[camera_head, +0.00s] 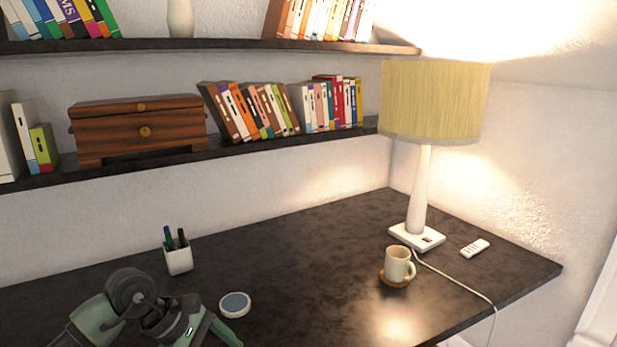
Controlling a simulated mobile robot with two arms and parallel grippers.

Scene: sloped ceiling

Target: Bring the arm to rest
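My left arm comes in at the lower left of the head view, over the dark desk (290,270). It is folded, with dark joints and green links. A green finger-like part of my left gripper (222,330) shows at the bottom edge, just below a small round disc (235,304) with a blue-grey top. The rest of that gripper is hidden or cut off, so its opening cannot be judged. I see nothing held in it. My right arm and gripper are not in view.
A white pen cup (178,260) stands behind the arm. A mug (398,264) sits on a coaster near the lamp (422,190), with a remote (475,248) to the right. The lamp's cord runs over the desk edge. Shelves (290,140) hang above. The desk's middle is clear.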

